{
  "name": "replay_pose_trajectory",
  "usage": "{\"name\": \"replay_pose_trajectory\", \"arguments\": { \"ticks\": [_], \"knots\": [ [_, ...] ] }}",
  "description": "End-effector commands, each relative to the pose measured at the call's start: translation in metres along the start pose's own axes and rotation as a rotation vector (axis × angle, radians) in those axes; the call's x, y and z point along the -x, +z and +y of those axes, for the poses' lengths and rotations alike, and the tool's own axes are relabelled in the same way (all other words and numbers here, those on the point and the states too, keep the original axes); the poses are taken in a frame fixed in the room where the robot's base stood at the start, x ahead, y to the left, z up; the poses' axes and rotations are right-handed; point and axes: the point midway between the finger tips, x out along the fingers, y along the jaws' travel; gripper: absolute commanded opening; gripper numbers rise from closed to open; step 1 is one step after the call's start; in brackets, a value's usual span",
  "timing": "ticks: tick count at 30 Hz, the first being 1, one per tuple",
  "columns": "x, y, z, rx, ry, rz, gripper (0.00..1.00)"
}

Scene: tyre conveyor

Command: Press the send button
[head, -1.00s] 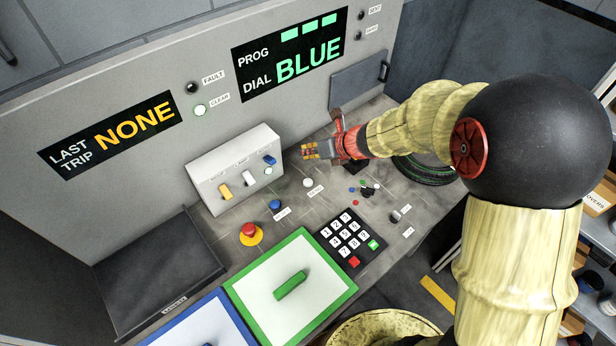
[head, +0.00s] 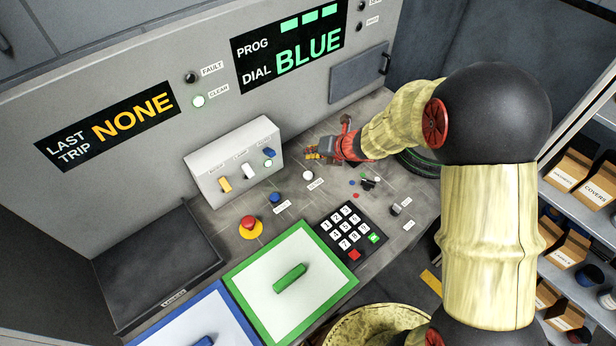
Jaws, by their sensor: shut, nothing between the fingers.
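The desk has a blue round button (head: 275,197) and a white round button (head: 308,175), each with a small label. The labels are too small to read, so I cannot tell which one is the send button. A keypad (head: 350,236) with white number keys, one green key (head: 374,238) and one red key lies nearer me. My gripper (head: 311,154) is shut and empty. In the picture it shows just above the white button, apart from it, and to the right of the switch box.
A white switch box (head: 234,164) stands at the back, left of my gripper. A red mushroom button (head: 249,225) is at the left. A green-framed pad (head: 322,303) holds a green block (head: 289,278). The panel display (head: 288,56) reads PROG, DIAL BLUE. A tyre lies behind my arm.

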Motion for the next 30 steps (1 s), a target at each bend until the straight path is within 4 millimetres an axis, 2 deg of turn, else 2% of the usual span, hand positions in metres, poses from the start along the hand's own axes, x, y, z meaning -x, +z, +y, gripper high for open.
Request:
{"name": "replay_pose_trajectory", "arguments": {
  "ticks": [6,15,30],
  "knots": [
    [-0.023,-0.017,-0.017,0.001,0.0,0.0,0.0],
    [-0.045,-0.033,-0.033,0.001,0.0,0.0,0.0],
    [-0.047,-0.034,-0.034,0.0,0.0,0.0,0.0]
  ]
}}
